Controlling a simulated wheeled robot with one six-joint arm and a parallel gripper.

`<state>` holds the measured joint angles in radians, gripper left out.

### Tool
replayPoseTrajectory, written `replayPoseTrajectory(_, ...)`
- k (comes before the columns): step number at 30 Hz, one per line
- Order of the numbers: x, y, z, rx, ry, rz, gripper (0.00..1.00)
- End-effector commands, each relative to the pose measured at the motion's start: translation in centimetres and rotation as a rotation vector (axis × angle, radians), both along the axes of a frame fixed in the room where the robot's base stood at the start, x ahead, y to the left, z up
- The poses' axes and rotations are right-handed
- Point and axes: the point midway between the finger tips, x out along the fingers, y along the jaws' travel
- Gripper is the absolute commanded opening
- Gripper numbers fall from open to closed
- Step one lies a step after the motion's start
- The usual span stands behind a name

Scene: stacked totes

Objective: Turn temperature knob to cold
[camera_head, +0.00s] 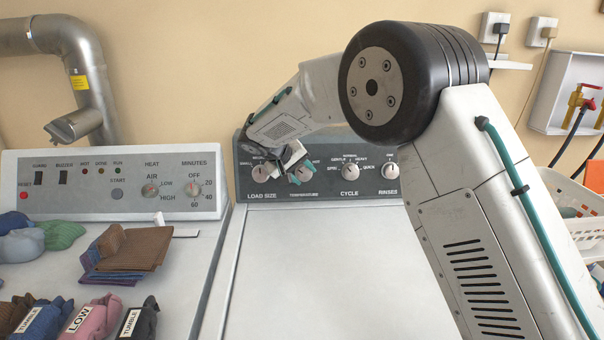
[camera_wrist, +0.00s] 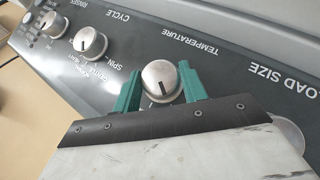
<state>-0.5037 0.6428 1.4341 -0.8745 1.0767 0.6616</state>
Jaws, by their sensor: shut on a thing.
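The washer's grey control panel (camera_head: 330,185) carries a row of round silver knobs. The temperature knob (camera_wrist: 160,78) is above the TEMPERATURE label, which reads upside down in the wrist view. In the head view, the temperature knob (camera_head: 304,174) is partly covered by my gripper (camera_head: 297,165). In the wrist view, the two green fingers of my gripper (camera_wrist: 160,86) are on either side of the knob, shut on it. A dark pointer line on the knob runs toward the gripper's body, roughly toward the panel's top. The temperature setting words are hidden behind the gripper.
The load size knob (camera_head: 262,173) is close on the left, the cycle knob (camera_head: 349,172) and rinse knob (camera_head: 389,171) on the right. A dryer (camera_head: 120,185) with folded cloths (camera_head: 130,248) stands left. The washer lid (camera_head: 320,260) is clear.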

Motion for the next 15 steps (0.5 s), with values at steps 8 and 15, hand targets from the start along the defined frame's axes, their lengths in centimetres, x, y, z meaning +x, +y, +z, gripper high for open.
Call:
replayPoseTrajectory(8, -0.03, -0.13, -0.02, -0.003, 0.002, -0.002, 0.19)
replayPoseTrajectory(15, -0.02, -0.08, -0.04, -0.002, 0.002, -0.001, 0.64)
